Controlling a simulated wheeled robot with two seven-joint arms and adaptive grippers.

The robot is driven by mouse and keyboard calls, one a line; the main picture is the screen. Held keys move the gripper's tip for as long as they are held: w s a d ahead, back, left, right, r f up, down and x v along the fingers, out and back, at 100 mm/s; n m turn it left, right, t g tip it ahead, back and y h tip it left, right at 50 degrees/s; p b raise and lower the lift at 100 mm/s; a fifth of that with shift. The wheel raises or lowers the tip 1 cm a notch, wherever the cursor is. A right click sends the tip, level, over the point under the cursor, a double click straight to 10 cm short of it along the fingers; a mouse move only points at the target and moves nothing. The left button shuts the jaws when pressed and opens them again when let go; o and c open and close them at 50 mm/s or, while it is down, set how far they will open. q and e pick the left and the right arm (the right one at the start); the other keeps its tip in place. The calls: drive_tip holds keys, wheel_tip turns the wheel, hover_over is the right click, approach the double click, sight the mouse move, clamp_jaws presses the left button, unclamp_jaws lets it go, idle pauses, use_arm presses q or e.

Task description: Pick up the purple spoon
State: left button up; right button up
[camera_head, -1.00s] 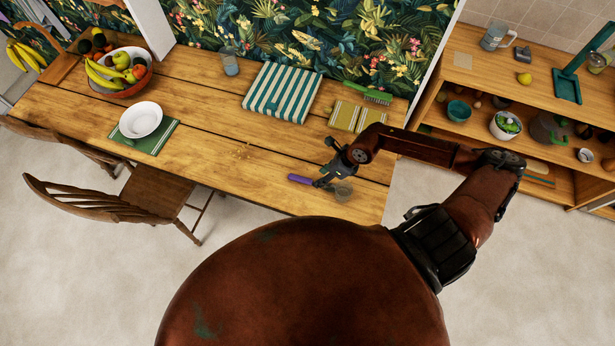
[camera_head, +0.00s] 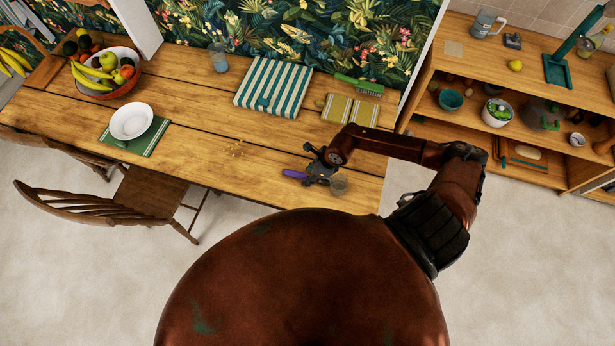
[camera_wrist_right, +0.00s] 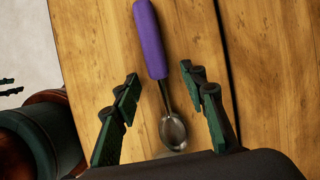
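The purple spoon (camera_head: 293,174) lies on the wooden table near its front edge; its metal end is partly hidden by my right gripper in the head view. The wrist view shows its purple handle (camera_wrist_right: 150,40) and metal bowl (camera_wrist_right: 173,130) clearly. My right gripper (camera_head: 312,178) is over the spoon. In the wrist view the right gripper (camera_wrist_right: 160,85) is open, with its fingers apart on either side of the spoon's metal part. I see gaps on both sides, so it does not hold the spoon.
A greyish, glass-like round thing (camera_head: 338,185) is just right of the gripper. A striped cloth (camera_head: 272,87), a folded cloth (camera_head: 350,110) and a green brush (camera_head: 358,85) lie farther back. A white plate (camera_head: 131,121) sits left. The table left of the spoon is mostly clear.

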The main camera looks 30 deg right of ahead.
drive_tip(key=shift+c, duration=0.7)
clamp_jaws()
